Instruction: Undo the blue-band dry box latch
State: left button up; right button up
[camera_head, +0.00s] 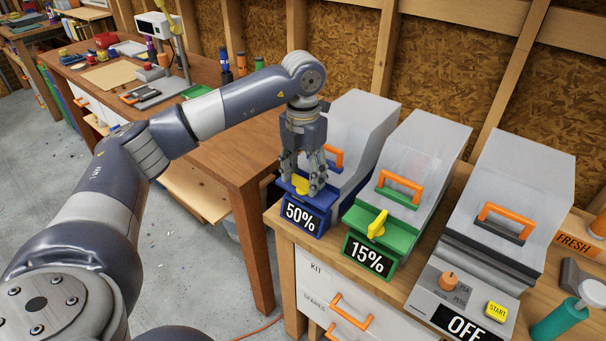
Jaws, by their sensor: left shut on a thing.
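The blue-band dry box (356,118) stands at the left of the row on the wooden bench, its lid down. Its blue front carries a display reading 50% (300,215). Its yellow latch (301,185) shows between my left gripper's fingers. My left gripper (303,186) points down from above and is shut on the latch. The fingers hide part of the latch and of the blue band. My right gripper is not in view.
A green-band dry box (430,150) with a yellow latch (377,224) and a 15% display stands close on the right. Beyond it is a grey unit (525,190) reading OFF. Drawers with orange handles (350,315) are below.

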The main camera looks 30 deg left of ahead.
aim_at(303, 179)
pick_arm(q)
jog(key=shift+s+d+f, duration=0.1)
jog(key=shift+s+f, duration=0.1)
jog(key=shift+f, duration=0.05)
jog(key=o, duration=1.1)
jog(key=shift+w, duration=0.1)
jog(key=shift+c, duration=0.2)
jog(key=shift+r, duration=0.1)
notch_tip(303, 179, up, 12)
jog(key=shift+w, duration=0.1)
